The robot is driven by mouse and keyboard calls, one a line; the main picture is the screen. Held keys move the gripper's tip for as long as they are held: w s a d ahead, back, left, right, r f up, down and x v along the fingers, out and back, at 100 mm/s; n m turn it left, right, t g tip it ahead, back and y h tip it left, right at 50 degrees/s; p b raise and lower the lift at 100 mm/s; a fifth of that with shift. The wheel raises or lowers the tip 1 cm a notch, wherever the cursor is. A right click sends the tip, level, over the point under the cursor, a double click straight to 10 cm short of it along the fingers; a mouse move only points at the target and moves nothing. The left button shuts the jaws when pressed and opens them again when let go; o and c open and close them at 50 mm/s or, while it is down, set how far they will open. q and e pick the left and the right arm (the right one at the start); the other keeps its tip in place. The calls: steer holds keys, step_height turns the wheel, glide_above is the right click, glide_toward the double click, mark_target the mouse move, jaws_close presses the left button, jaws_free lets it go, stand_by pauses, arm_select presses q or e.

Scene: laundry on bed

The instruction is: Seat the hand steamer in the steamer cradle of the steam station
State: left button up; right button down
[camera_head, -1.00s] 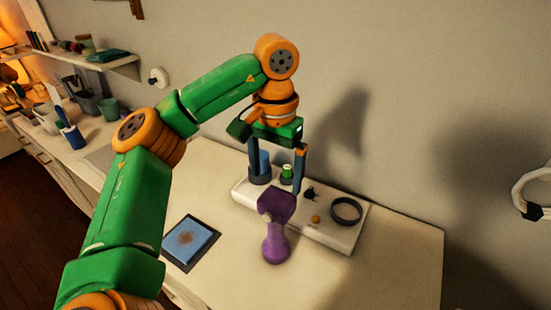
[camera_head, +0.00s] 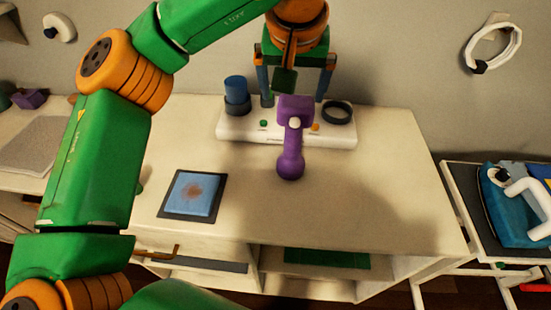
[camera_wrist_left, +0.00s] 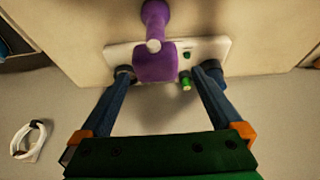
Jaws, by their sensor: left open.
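The purple hand steamer (camera_head: 291,150) is in front of the white steam station (camera_head: 230,129), its head overlapping the station's front edge in the picture. I cannot tell whether it stands or lies. It also shows in the left wrist view (camera_wrist_left: 155,62). The station carries a dark ring (camera_head: 338,111) at its right and a dark cup with a blue cylinder (camera_head: 236,90) at its left. I cannot tell which is the cradle. My left gripper (camera_head: 294,95) is open and empty above the station's back part, behind the steamer's head. My right gripper is not in view.
A blue pad on a dark mat (camera_head: 194,194) lies on the counter at front left. The counter (camera_head: 380,200) right of the steamer is clear. The wall behind is close to my gripper. A rack with an iron (camera_head: 525,205) stands at the right.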

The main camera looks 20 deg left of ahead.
mark_target(300, 104)
arm_select(q)
steer(key=w+f, duration=0.2)
steer(key=f, duration=0.1)
steer(key=w+f, duration=0.1)
steer(key=f, duration=0.1)
steer(key=shift+w+d+p, duration=0.2)
steer(key=shift+d+p, duration=0.1)
steer(key=shift+p, duration=0.1)
steer(key=p+x, duration=0.1)
steer(key=x, duration=0.1)
steer(key=a+p+x, duration=0.1)
steer(key=x, duration=0.1)
steer(key=shift+f, duration=0.35)
steer(key=shift+w+d+f, duration=0.1)
steer(key=shift+w+f, duration=0.1)
steer(key=shift+w, duration=0.05)
steer(key=shift+r, duration=0.1)
jaws_close()
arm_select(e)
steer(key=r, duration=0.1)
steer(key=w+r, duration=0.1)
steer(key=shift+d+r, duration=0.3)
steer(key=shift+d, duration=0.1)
